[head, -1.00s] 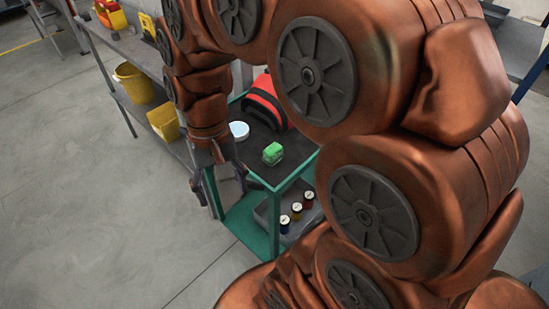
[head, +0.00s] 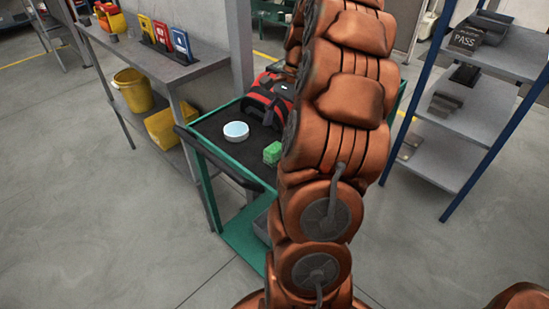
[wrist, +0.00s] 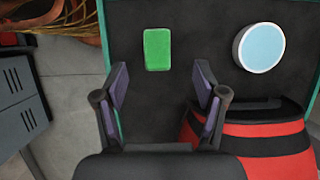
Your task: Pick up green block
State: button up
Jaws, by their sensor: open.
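The green block (head: 272,153) lies on the dark top of the green cart (head: 205,165), just left of my arm in the head view. My arm hides part of the cart top there. In the wrist view the green block (wrist: 158,49) lies on the dark surface, ahead of and between the lines of the two fingers. My gripper (wrist: 160,82) is open and empty, its fingers spread wide apart. The block is beyond the fingertips, not touching them. My gripper is hidden behind my arm in the head view.
A white round dish with a pale blue top (head: 236,131) and a red and black bag (head: 268,100) stand on the cart near the block. A grey bench (head: 170,65) is at the left. A blue-framed shelf (head: 465,125) is at the right.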

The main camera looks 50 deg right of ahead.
aim_at(275, 147)
jog(key=shift+s+p+x, duration=0.2)
jog(key=shift+p+x, duration=0.1)
jog(key=shift+x, duration=3.6)
jog(key=shift+d+f, duration=0.1)
jog(key=shift+d, duration=0.05)
jog(key=shift+c, duration=0.2)
jog(key=c, duration=1.2)
notch_tip(275, 147, up, 2)
jog(key=shift+w+d+r, duration=0.1)
jog(key=shift+d, duration=0.05)
jog(key=shift+r, duration=0.7)
jog(key=s+a+b, duration=0.1)
jog(key=s+a, duration=0.1)
jog(key=s, duration=0.5)
jog(key=s+a+r, duration=0.1)
jog(key=s+a, duration=0.2)
jog(key=s, duration=0.5)
jog(key=shift+s+r+b, duration=0.2)
jog(key=shift+b, duration=0.2)
